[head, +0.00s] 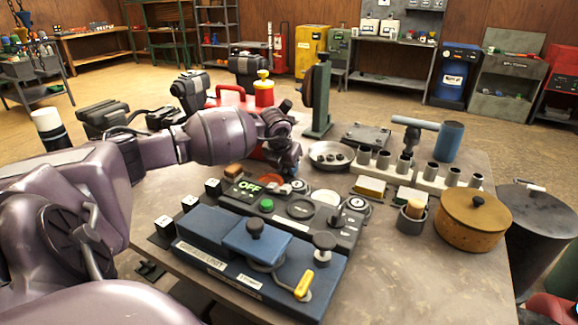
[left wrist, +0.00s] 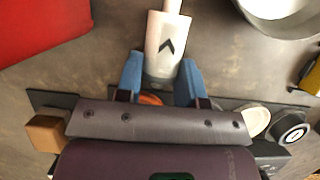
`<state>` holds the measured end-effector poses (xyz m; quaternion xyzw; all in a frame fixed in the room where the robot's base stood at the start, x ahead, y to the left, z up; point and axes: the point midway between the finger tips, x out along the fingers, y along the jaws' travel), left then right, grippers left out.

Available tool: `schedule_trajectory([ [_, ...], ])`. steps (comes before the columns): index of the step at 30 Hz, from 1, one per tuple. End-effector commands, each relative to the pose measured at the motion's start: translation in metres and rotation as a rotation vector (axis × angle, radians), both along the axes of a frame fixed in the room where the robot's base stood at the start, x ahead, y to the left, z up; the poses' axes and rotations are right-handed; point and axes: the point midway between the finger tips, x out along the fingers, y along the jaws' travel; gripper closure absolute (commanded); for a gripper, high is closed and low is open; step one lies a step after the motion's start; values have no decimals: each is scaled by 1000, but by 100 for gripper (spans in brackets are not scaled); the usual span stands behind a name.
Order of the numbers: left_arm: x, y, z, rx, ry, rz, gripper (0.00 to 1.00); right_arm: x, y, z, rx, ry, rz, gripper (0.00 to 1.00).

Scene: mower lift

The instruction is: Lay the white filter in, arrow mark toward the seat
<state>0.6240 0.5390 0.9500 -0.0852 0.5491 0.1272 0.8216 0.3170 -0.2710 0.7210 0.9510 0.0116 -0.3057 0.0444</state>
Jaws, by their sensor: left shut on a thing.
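The white filter (left wrist: 166,40) is held between the blue fingertips of my left gripper (left wrist: 160,78) in the left wrist view. Its black arrow mark faces the camera and points up in the picture, away from the gripper. A narrower white stem shows at its far end. In the head view my left gripper (head: 284,160) is above the back of the bench, behind the black control panel; the filter cannot be made out there. A blue unit (head: 215,255) with a raised blue block, a black knob and a yellow lever (head: 305,283) is at the front. I cannot tell where the seat is.
A metal bowl (head: 331,154) is right of my left gripper; it also shows in the left wrist view (left wrist: 282,22). The black control panel (head: 262,217) lies before it. Cylinders on a rack (head: 425,180) and a wooden-lidded pot (head: 473,222) stand right. The front right bench is clear.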

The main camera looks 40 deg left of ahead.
Motion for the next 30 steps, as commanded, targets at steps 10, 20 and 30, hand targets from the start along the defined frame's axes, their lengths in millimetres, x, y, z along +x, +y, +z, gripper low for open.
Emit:
schedule_trajectory([
  [10,1,1,46,3,-5,0,91,3,-2,6,-9,-11,9,40],
  [20,1,0,131,2,-6,0,91,5,-3,9,-12,-17,12,40],
  [30,0,0,189,1,-2,0,91,5,-1,10,-3,-18,4,40],
])
